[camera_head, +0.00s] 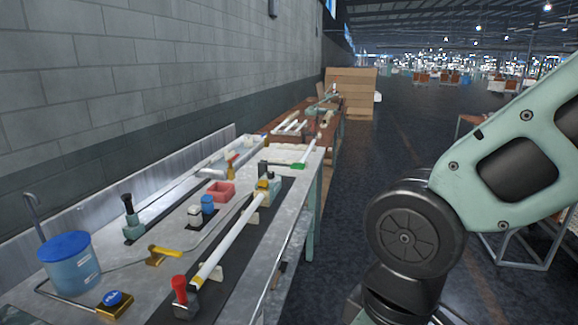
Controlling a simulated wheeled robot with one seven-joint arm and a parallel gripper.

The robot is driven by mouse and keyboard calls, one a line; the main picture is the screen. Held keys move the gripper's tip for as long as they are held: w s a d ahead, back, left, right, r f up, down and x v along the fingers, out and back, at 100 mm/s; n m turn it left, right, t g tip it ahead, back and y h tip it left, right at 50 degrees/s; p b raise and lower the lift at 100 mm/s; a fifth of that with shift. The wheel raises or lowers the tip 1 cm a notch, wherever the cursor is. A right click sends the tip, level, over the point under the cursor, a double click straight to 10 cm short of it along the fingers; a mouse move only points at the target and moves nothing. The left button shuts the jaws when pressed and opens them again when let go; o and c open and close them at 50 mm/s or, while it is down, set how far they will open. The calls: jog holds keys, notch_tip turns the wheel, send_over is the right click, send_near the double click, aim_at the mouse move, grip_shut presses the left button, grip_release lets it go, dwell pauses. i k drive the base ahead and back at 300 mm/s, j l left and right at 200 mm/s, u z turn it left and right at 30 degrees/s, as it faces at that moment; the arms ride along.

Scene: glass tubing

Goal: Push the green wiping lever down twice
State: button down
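A small green lever (291,166) lies roughly level at the far end of the metal bench (280,215), close to its right edge. It sits just beyond a yellow-and-pale-green fixture (268,187) that holds the far end of a long white tube (226,244). The lever's pivot is too small to make out. My arm fills the right side of the picture, well apart from the lever. My gripper is out of the frame, so its state does not show.
A grey wall stands on the left. The floor (350,190) right of the bench is clear.

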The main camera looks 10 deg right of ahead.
aim_at(297, 166)
jog(key=i+l+u, duration=0.15)
jog(key=i+l, duration=0.2)
jog(key=i, duration=0.25)
jog(key=i+l+u, duration=0.1)
jog(key=i+l, duration=0.35)
jog(key=i, duration=0.15)
jog(key=i+l+u, duration=0.15)
jog(key=i+l, duration=0.3)
jog(key=i, duration=0.15)
